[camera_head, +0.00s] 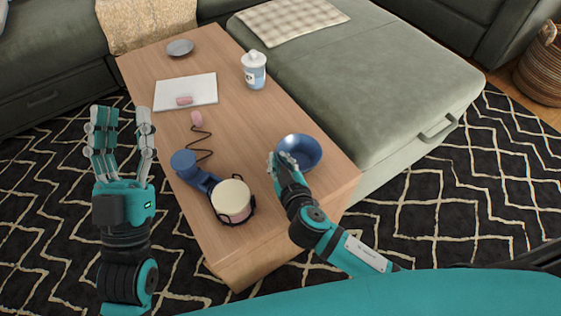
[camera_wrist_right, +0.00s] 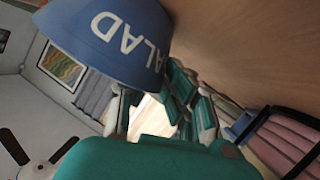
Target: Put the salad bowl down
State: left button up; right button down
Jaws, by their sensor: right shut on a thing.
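The salad bowl (camera_head: 301,148) is blue and round, at the right side of the wooden coffee table (camera_head: 245,115) in the head view. In the right wrist view the bowl (camera_wrist_right: 108,35) shows white letters "ALAD" on its outside, close to the wood. I cannot tell whether its base touches the table. My right gripper (camera_head: 284,162) is shut on the bowl's near left rim. In the right wrist view its fingers (camera_wrist_right: 155,105) show below the bowl. My left gripper (camera_head: 122,112) is empty and open, its fingers spread, left of the table over the rug.
A pale round-topped item in a dark frame (camera_head: 233,198) and a blue item (camera_head: 183,163) with a dark zigzag cord stand left of the bowl.

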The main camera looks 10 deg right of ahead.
jog(key=c, duration=1.5)
grip_release()
jog(key=shift+f, duration=0.1)
pick_arm(q)
jog(key=shift+s+r, duration=0.25)
jog(key=shift+r, duration=0.05)
pick_arm(e)
jog(key=shift+o, duration=0.2)
pick_arm(q)
jog(key=shift+w+h, duration=0.1)
jog(key=shift+h, duration=0.2)
